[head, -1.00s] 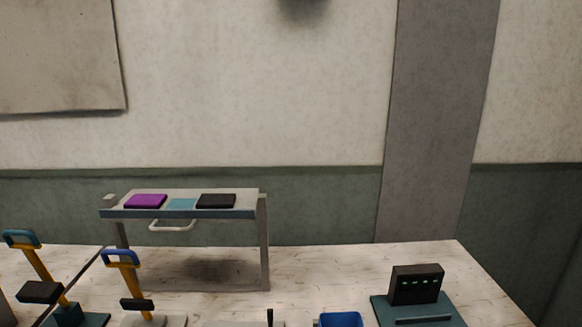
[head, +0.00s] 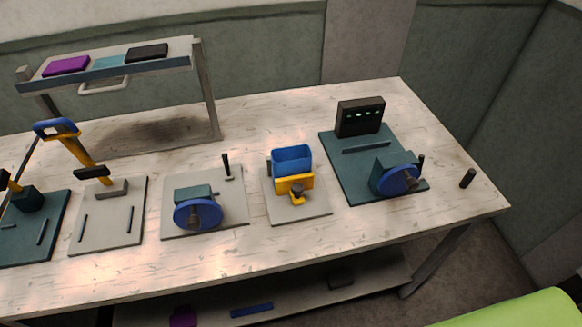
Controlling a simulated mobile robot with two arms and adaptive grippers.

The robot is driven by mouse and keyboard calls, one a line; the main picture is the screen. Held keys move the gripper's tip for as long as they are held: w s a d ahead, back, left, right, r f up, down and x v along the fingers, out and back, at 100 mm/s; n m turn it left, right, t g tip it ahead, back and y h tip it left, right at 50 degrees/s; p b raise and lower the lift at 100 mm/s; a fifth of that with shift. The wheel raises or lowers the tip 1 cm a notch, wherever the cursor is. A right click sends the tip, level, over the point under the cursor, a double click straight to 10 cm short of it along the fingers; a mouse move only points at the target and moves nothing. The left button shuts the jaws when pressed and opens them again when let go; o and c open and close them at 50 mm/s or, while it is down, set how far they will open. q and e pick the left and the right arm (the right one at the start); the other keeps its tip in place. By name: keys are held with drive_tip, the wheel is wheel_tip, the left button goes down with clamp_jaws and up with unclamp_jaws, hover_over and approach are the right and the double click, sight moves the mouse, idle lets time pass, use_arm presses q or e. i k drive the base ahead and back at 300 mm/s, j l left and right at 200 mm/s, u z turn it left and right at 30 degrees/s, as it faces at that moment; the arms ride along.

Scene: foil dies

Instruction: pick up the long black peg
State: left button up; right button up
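A short-looking black cylinder (head: 467,178) lies or stands tilted in the picture near the right end of the table (head: 440,150), apart from the devices. It may be the long black peg; its length is hard to judge. A thin black upright handle (head: 226,166) rises from the grey plate with a blue wheel. Neither of my grippers is in view.
A teal plate (head: 345,175) bears a black box (head: 360,116) and a blue wheel (head: 397,180). A blue bin (head: 291,159) sits on a yellow mount. A raised shelf (head: 120,66) stands at the back left. A lime-green object (head: 520,312) shows at bottom right.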

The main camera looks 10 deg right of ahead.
sight(469, 176)
drive_tip(key=z, duration=1.65)
drive_tip(key=i+l+z, duration=0.1)
drive_tip(key=l+z, duration=0.15)
drive_tip(key=i+l+z, duration=0.1)
drive_tip(key=l+z, duration=0.2)
